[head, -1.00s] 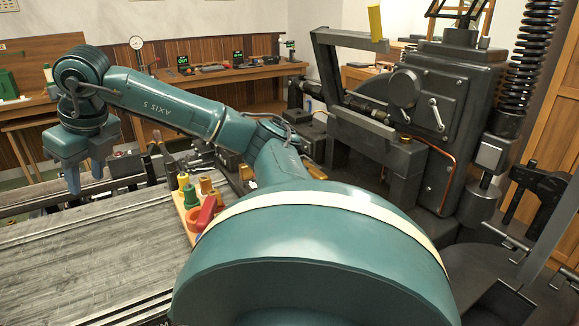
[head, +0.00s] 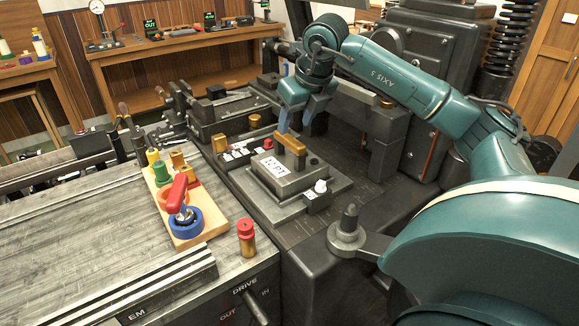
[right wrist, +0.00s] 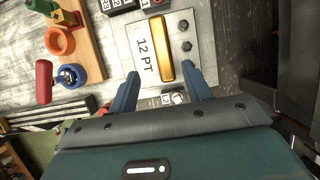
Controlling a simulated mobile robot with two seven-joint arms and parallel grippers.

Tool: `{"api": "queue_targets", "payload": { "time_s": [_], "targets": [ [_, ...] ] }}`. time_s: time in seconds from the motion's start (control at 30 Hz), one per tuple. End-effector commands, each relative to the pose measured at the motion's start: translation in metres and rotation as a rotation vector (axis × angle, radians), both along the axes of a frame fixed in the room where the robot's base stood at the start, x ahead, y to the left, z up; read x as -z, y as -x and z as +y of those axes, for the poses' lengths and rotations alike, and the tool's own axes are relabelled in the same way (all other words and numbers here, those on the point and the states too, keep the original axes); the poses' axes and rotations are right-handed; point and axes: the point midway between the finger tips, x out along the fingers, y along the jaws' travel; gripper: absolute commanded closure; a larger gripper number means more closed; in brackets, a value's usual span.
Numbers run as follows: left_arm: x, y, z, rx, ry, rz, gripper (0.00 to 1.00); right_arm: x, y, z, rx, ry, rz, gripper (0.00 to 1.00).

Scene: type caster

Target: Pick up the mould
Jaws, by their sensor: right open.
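The mould (head: 291,181) is a grey metal block with a white label and a brass bar handle (head: 291,144) on top. It sits on a dark stepped base right of the bench. In the right wrist view the mould (right wrist: 182,24) carries the label "12 PT", with its brass handle (right wrist: 162,45) upright in the picture. My right gripper (head: 299,122) is open and empty, pointing down just above the handle. In the right wrist view its fingers (right wrist: 160,72) stand to either side of the handle's near end, apparently apart from it. My left gripper is not in view.
A wooden tray (head: 187,239) with coloured rings and a red-handled tool lies left of the mould. A red-topped brass cylinder (head: 246,238) stands at the bench edge. A dark post (head: 348,222) stands front right.

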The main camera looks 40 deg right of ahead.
Motion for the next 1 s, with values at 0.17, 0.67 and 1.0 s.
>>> {"api": "queue_targets", "payload": {
  "time_s": [0.17, 0.67, 1.0],
  "targets": [
    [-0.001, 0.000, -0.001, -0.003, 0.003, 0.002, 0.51, 0.025, -0.011, -0.001, -0.001, -0.001, 0.002, 0.51],
    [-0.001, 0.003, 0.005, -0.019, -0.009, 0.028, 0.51, 0.073, -0.034, -0.009, -0.001, -0.001, 0.001, 0.51],
    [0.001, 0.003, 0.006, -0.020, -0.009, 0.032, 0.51, 0.078, -0.036, -0.009, -0.001, 0.000, -0.001, 0.54]
  ]
}}
